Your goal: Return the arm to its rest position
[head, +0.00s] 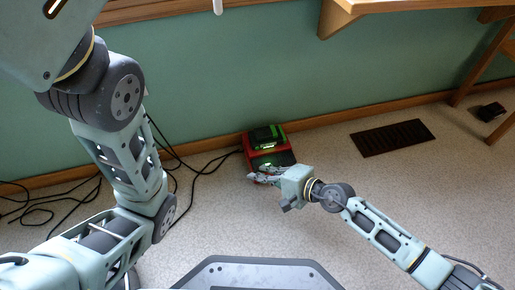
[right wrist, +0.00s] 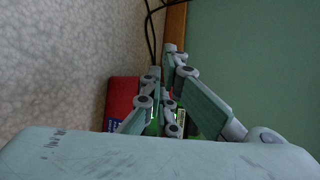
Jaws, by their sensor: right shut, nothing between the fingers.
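My right arm reaches in from the lower right of the head view. Its gripper (head: 258,176) is shut and empty, in front of a red box (head: 251,149) on the floor by the wall. In the right wrist view the gripper's fingers (right wrist: 164,62) are together and cover part of the red box (right wrist: 122,101). I cannot tell whether the fingers touch it. My left arm stands at the left of the head view; its gripper is out of view.
A floor vent (head: 392,138) and a small black object (head: 490,111) lie right. A wooden bench or desk (head: 400,5) stands above. Open carpet lies in front.

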